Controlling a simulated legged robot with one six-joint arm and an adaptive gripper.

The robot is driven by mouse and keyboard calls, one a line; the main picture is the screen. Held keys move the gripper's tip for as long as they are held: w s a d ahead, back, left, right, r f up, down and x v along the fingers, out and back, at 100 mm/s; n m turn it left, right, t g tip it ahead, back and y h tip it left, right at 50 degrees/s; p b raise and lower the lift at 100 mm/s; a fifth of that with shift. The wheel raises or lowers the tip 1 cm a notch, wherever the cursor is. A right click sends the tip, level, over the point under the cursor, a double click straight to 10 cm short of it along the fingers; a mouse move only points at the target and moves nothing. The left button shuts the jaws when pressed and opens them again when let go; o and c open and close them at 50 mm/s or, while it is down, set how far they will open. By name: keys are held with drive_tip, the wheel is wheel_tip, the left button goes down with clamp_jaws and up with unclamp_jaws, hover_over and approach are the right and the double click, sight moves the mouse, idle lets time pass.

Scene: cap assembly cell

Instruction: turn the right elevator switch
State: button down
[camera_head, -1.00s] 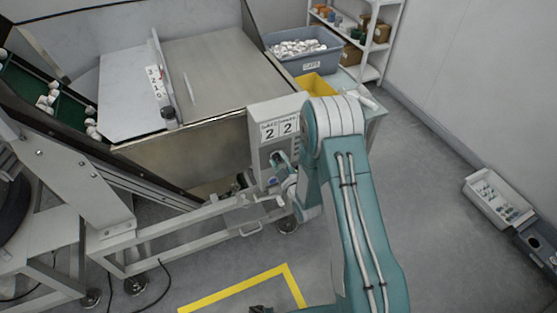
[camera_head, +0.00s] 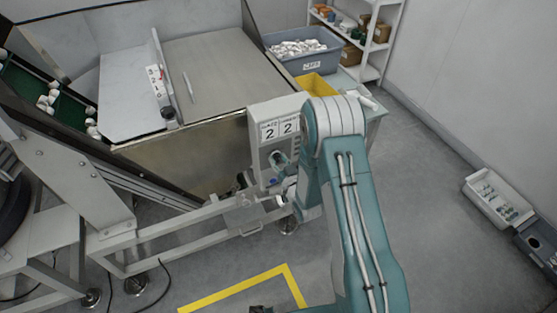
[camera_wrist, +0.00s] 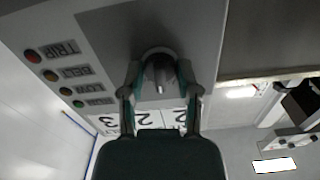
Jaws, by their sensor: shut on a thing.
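The switch (camera_wrist: 160,82) is a round dark knob with a pale lever bar across it, on the grey control box in the wrist view. My gripper (camera_wrist: 160,88) has one finger on each side of the lever and is shut on it. The fingers hide part of the knob. My arm hides the box's right side.
Several coloured lamps with labels (camera_wrist: 52,76) line the box in the wrist view. A metal frame (camera_head: 190,228) stands below and left of my gripper. A grey bin of white caps (camera_head: 300,62) and a yellow tray (camera_head: 316,84) stand behind.

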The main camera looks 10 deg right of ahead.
drive_tip(key=m, duration=0.3)
drive_tip(key=shift+f+m, duration=0.15)
drive_tip(key=shift+m, duration=2.15)
drive_tip(key=shift+c, duration=1.6)
unclamp_jaws()
drive_tip(key=v, duration=1.2)
drive_tip(key=shift+w, duration=0.1)
